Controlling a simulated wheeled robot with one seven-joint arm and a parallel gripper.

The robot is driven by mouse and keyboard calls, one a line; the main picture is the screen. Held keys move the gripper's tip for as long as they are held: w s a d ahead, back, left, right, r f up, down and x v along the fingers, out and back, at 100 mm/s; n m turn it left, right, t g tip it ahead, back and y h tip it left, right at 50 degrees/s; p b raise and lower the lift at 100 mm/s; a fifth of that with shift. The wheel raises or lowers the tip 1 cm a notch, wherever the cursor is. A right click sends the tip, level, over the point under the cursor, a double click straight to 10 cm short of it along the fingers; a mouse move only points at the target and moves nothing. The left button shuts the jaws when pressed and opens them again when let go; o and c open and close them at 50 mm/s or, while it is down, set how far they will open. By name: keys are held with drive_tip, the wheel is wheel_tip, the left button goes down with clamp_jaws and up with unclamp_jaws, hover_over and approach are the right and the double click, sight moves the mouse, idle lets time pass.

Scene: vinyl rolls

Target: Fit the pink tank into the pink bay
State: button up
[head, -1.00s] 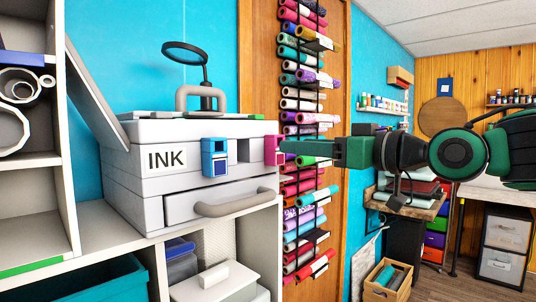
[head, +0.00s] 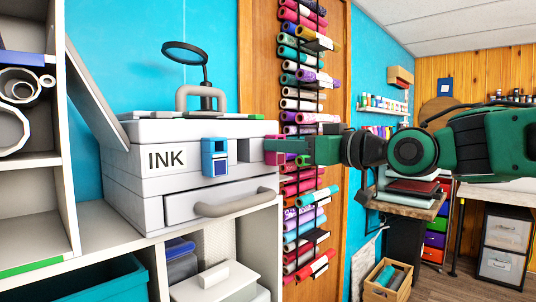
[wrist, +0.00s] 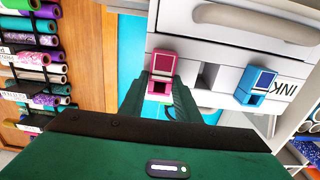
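A pink piece with a darker square panel (wrist: 162,63) is at the front of the white INK machine; it also shows in the head view (head: 272,150). A smaller pink block, the pink tank (wrist: 157,88), sits just under that panel. My gripper (wrist: 159,92) has one finger on each side of this block, close against it. In the head view my gripper (head: 292,151) reaches the pink piece from the right. The pink bay's inside is hidden, so I cannot tell how deep the tank sits.
A blue unit (head: 214,157) is on the machine's front left of the pink one, with a grey opening (wrist: 207,75) between them. A drawer with a beige handle (head: 237,204) is below. A rack of vinyl rolls (head: 306,205) hangs behind.

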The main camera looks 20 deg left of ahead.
drive_tip(key=c, duration=0.5)
drive_tip(key=shift+o, duration=0.2)
drive_tip(key=shift+w, duration=0.1)
drive_tip(key=shift+d, duration=0.1)
drive_tip(key=v, duration=0.9)
drive_tip(key=shift+s, duration=0.3)
idle(0.8)
drive_tip(key=shift+d, duration=0.15)
